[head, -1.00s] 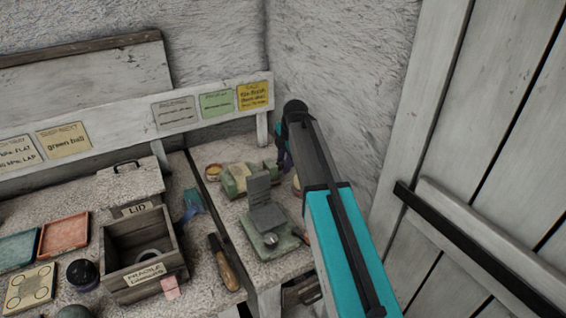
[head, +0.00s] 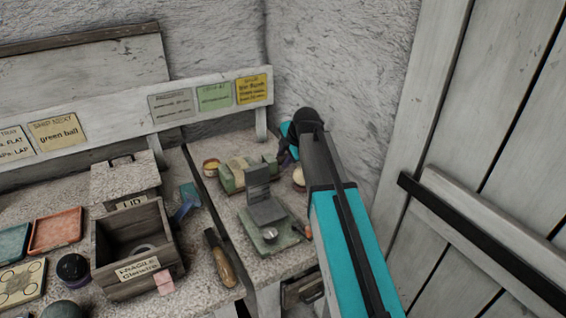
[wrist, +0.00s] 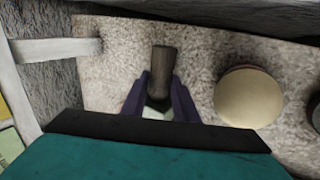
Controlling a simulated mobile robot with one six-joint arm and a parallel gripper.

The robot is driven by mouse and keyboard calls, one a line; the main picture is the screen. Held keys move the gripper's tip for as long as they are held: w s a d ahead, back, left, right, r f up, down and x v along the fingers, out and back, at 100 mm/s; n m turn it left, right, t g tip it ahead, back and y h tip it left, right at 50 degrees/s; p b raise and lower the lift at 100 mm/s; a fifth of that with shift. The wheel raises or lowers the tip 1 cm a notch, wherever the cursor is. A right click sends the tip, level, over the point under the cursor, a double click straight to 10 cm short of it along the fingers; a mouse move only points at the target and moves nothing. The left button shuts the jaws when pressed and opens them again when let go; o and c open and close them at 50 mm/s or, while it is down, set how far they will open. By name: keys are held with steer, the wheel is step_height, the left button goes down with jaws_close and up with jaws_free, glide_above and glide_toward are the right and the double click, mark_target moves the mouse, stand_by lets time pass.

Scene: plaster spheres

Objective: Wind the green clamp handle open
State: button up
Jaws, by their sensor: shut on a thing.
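My gripper (wrist: 160,98) shows in the wrist view with its purple fingers closed around the lower part of a dark brown, upright-looking handle (wrist: 162,66). A pale greenish piece shows between the fingers, below the handle. In the head view my gripper (head: 286,157) is at the back right of the bench, beside a green block-like fixture (head: 231,182). My arm and the fingers hide the handle there, so I cannot tell how it joins the fixture.
A pale round object (wrist: 248,97) is close to the right of my gripper. A green-based stand with grey plates (head: 283,238) is in front. An open wooden box (head: 107,257) and a wooden-handled tool (head: 222,260) are further left. The wall (head: 330,60) is close behind.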

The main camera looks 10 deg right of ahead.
steer(key=shift+s+f+t+b, duration=0.3)
steer(key=shift+f+t+b, duration=0.2)
steer(key=shift+b, duration=0.45)
steer(key=shift+r+t+b, duration=0.2)
steer(key=shift+t+b, duration=0.1)
steer(key=shift+b, duration=0.1)
steer(key=o, duration=1.1)
steer(key=shift+c, duration=0.2)
steer(key=shift+w+r, duration=0.1)
steer(key=shift+r, duration=0.15)
steer(key=shift+d+b+v, duration=0.15)
steer(key=shift+b+v, duration=0.05)
steer(key=shift+v, duration=3.2)
steer(key=shift+d+b+v, duration=0.15)
steer(key=shift+v, duration=3.25)
